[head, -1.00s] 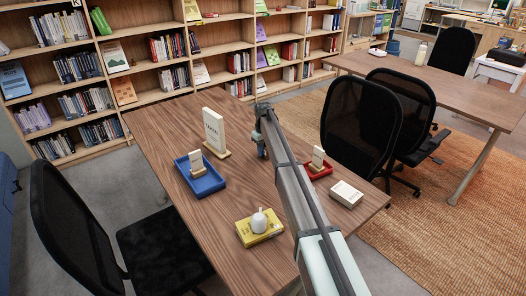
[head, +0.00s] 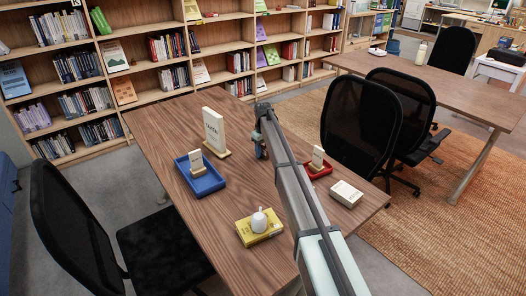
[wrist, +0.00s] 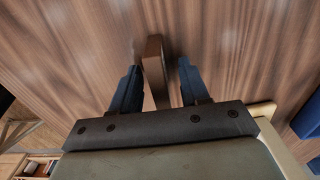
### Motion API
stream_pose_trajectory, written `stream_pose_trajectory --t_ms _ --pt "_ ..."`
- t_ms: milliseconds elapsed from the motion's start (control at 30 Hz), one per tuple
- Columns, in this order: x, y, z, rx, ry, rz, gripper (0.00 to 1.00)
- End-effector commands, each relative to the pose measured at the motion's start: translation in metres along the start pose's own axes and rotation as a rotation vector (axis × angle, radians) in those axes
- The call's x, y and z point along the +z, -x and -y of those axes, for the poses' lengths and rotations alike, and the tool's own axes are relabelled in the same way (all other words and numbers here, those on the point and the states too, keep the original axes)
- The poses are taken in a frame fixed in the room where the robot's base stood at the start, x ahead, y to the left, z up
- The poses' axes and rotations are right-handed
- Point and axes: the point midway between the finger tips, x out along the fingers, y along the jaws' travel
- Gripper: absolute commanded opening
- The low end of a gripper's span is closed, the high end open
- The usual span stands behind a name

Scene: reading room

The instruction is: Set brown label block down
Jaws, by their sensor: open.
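My gripper (wrist: 156,78) is open, its two dark blue fingers apart over the wood-grain table. A brown block (wrist: 154,62) stands between the fingers in the wrist view, nearer the left finger. A gap shows on its right; I cannot tell whether the left finger touches it. Its lower end seems to be at the tabletop, but contact is not clear. In the head view my gripper (head: 261,150) is low over the table, right of the white sign, and my arm hides the block there. No label face is visible.
The white sign (head: 214,131) on a wooden base and the blue tray (head: 207,186) with a small card stand left. Bare table lies between.

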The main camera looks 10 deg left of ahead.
Motion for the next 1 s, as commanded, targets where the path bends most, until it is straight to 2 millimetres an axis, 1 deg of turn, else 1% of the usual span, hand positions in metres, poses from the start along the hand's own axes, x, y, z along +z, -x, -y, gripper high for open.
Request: stream_pose_trajectory --t_ms 167,500,633,800,1000 --pt "0.000 0.019 0.000 0.000 0.000 -0.001 0.45" --pt "-0.001 0.082 0.000 0.001 0.000 -0.001 0.45" --pt "0.000 0.101 0.000 0.001 0.000 -0.001 0.45" --pt "0.000 0.116 0.000 0.000 0.000 0.000 0.45" --pt "0.000 0.121 0.000 0.000 0.000 0.000 0.45"
